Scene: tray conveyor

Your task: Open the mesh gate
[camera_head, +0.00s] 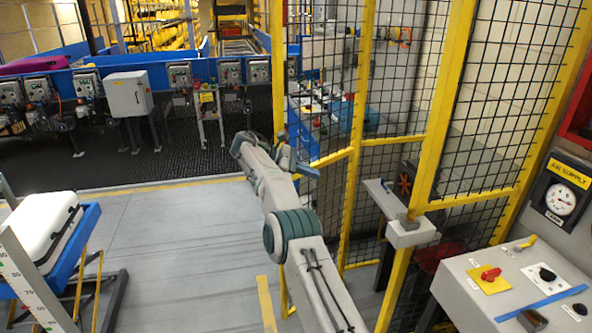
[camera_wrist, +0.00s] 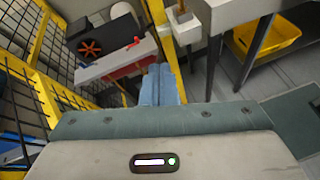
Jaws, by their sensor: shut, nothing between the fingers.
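The mesh gate (camera_head: 334,154) appears to be the yellow-framed panel of black wire at centre. It stands at an angle to the mesh fence on the right, but how far it is open is unclear. My gripper (camera_head: 308,171) is beside its left upright, close to the middle rail. I cannot tell whether they touch. In the wrist view the blue fingers of my gripper (camera_wrist: 160,85) are together and hold nothing. A yellow frame with mesh (camera_wrist: 37,85) is left of them. A grey box (camera_head: 410,232) sits on the yellow post at right.
A control cabinet (camera_head: 515,280) with a red knob stands at right, below a pressure gauge (camera_head: 560,199). A blue-railed conveyor (camera_head: 160,72) with boxes runs along the back. A tray stand (camera_head: 80,245) holds a white case at left. The floor between is clear.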

